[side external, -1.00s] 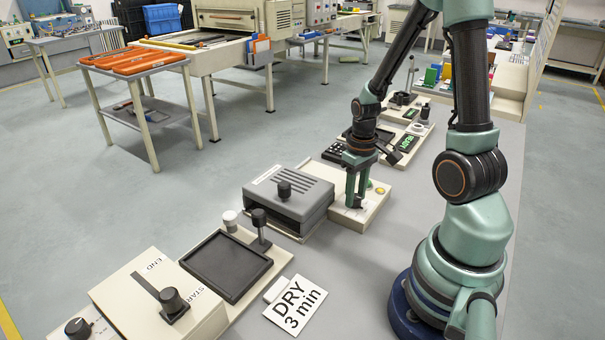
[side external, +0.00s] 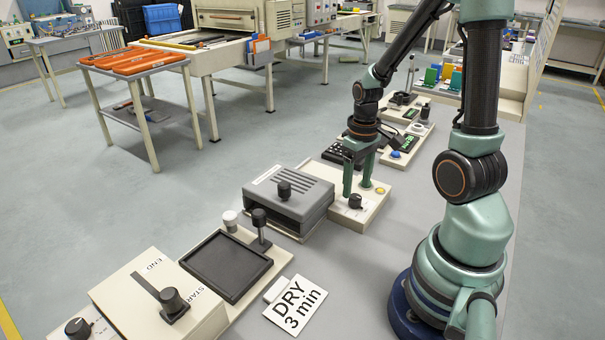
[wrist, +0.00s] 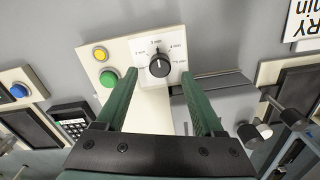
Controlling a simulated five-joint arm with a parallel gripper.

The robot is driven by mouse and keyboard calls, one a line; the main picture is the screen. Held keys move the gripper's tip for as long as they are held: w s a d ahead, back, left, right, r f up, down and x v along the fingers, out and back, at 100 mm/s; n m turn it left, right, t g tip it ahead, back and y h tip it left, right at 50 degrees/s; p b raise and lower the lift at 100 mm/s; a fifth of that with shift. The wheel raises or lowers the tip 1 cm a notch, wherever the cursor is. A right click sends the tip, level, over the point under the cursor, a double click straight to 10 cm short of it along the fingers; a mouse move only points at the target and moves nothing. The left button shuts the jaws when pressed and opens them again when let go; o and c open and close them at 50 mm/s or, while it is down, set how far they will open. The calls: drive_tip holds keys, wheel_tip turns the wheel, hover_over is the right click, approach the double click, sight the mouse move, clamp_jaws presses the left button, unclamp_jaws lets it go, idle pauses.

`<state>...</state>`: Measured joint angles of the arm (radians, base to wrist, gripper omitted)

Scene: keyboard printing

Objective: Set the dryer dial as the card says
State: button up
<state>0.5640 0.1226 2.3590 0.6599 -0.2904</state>
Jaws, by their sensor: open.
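The dryer dial (side external: 355,201) is a black knob on the cream base beside the grey dryer (side external: 289,198). In the wrist view the dial (wrist: 159,66) sits on a white scale plate, its pointer mark toward the top of the picture; the small minute labels are hard to read. The white card (side external: 296,305) reads "DRY 3 min" and partly shows at the wrist view's top right (wrist: 305,22). My gripper (side external: 357,190) is open and empty above the base, near the dial. In the wrist view its green fingertips (wrist: 160,78) are spread either side below the dial, apart from it.
A yellow button (wrist: 100,54) and a green button (wrist: 108,78) lie left of the dial in the wrist view. A dark tray unit (side external: 226,265) and a START/END lever box (side external: 160,300) stand in front. Other small devices stand behind on the bench.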

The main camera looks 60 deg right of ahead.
sight(356, 196)
wheel_tip(356, 196, up, 9)
idle(0.3)
